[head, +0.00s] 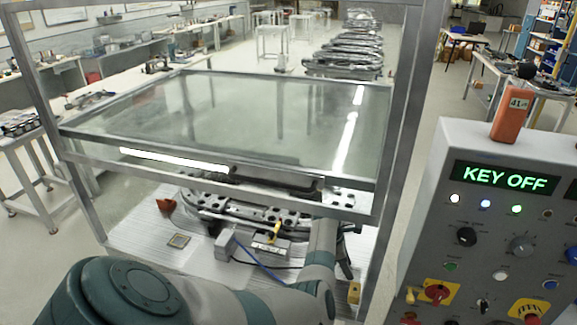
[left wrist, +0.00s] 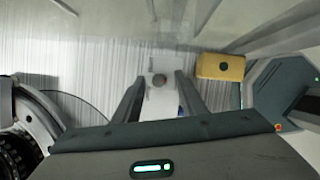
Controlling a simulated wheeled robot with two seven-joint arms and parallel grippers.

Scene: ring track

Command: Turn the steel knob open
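A grey, steel-looking knob (head: 521,244) sits on the control panel at the right of the head view, right of a black knob (head: 466,236). I cannot tell which way it is set. The panel display (head: 505,178) reads KEY OFF. My left arm reaches under the glass-topped frame, well left of the panel. In the left wrist view my left gripper (left wrist: 160,88) is open, its fingers on either side of a pale block (left wrist: 160,101) with a round dark spot. I cannot tell whether they touch it. My right gripper is not in view.
A metal frame with a glass cover (head: 250,115) stands over a bed with metal parts. A yellow block (left wrist: 220,67) lies right of the pale block. An orange device marked 41 (head: 510,114) stands on the panel. Yellow-backed red switches (head: 437,292) sit low on the panel.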

